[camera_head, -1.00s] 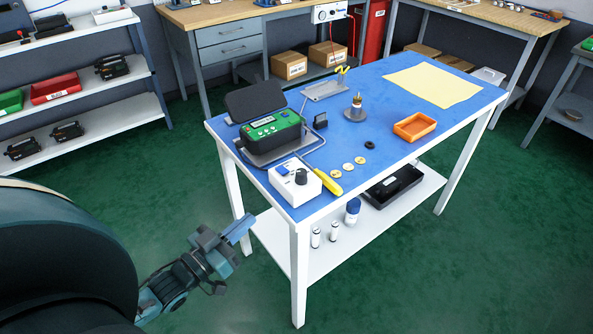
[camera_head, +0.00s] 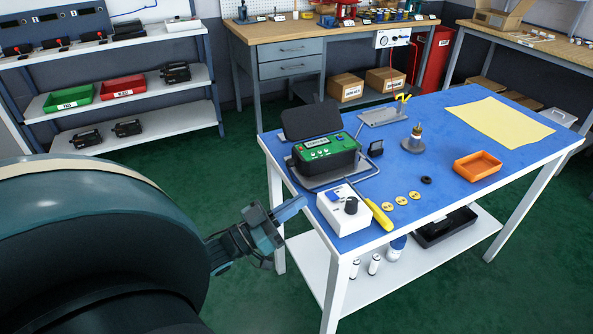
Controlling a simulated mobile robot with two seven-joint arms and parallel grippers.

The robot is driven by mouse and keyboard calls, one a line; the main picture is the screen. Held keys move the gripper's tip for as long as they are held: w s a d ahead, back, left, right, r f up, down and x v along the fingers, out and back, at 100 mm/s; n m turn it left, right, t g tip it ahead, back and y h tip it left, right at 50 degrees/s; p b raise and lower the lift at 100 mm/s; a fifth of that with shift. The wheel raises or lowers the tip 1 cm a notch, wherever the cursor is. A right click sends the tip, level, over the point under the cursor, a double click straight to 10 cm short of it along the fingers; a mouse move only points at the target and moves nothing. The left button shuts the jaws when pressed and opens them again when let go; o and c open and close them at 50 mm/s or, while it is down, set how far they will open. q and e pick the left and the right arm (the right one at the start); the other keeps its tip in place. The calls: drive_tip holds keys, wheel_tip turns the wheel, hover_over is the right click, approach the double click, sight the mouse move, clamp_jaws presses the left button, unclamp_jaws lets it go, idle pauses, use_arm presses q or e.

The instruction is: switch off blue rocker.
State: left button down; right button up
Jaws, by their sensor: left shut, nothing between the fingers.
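The white box (camera_head: 338,220) stands at the near left corner of the blue-topped table. A small blue rocker (camera_head: 334,197) is on its top, beside a black knob (camera_head: 351,206). The rocker is too small to tell which way it is tipped. My left gripper (camera_head: 303,201) is shut and empty. It comes in from the left with its blue-grey fingers pointing toward the white box. In the picture its tips are just left of the box, with a small gap between them. My right gripper is not in view.
A green device (camera_head: 328,151) with an open dark lid stands behind the white box, with a grey cable beside it. A yellow-handled tool (camera_head: 380,215) lies right of the box. Several brass discs and an orange tray (camera_head: 477,167) lie farther right. Green floor is clear left of the table.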

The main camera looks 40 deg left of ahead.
use_arm(q)
wheel_tip(320, 180, up, 3)
hover_over(332, 196)
drive_tip(key=s, duration=0.3)
wheel_tip(332, 196, down, 3)
drive_tip(key=shift+a+f, duration=0.15)
drive_tip(key=shift+s+f, duration=0.1)
drive_tip(key=shift+f, duration=0.55)
